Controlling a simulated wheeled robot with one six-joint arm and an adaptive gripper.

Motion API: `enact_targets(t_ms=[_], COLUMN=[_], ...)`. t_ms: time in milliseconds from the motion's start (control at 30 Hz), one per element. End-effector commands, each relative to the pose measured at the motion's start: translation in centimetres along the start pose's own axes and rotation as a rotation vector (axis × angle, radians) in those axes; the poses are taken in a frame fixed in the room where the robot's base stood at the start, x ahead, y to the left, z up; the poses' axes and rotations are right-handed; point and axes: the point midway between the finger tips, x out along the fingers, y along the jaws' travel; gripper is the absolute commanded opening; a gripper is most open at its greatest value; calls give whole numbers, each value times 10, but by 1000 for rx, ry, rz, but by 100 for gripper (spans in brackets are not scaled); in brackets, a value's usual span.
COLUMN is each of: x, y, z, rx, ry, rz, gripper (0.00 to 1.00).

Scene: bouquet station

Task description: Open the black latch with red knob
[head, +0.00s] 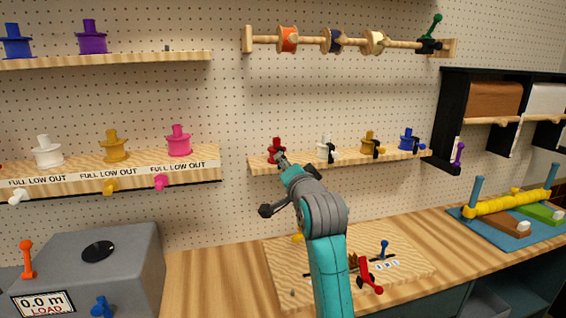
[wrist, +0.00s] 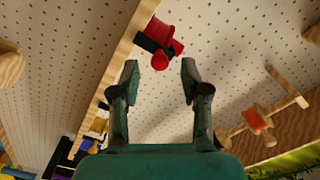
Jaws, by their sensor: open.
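In the wrist view the black latch (wrist: 148,44) lies across the front of a red spool (wrist: 162,30) on a wooden shelf. Its red knob (wrist: 160,61) faces me. My gripper (wrist: 160,66) is open, with one finger to each side of the knob in the picture. I see no contact, and nothing is held. In the head view the red spool (head: 272,152) stands at the left end of the middle shelf. My gripper (head: 283,160) is in front of it and hides most of the latch and knob.
White (head: 325,142), yellow (head: 368,137) and blue (head: 406,134) spools with black latches stand to the right on the same shelf (head: 350,161). A rail with ribbon rolls (head: 288,39) hangs above. Below are a wooden board (head: 410,268) with levers and a grey scale (head: 120,262).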

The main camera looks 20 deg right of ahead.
Motion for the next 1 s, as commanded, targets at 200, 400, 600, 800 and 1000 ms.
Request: enact_targets(t_ms=[200,400,600,800,1000], x=[26,34,34,34,33], y=[0,0,0,0,1], z=[0,0,0,0,0], rx=[0,0,0,0,0], ry=[-1,0,0,0,0], rz=[1,0,0,0,0], gripper=[46,46,46,1,0])
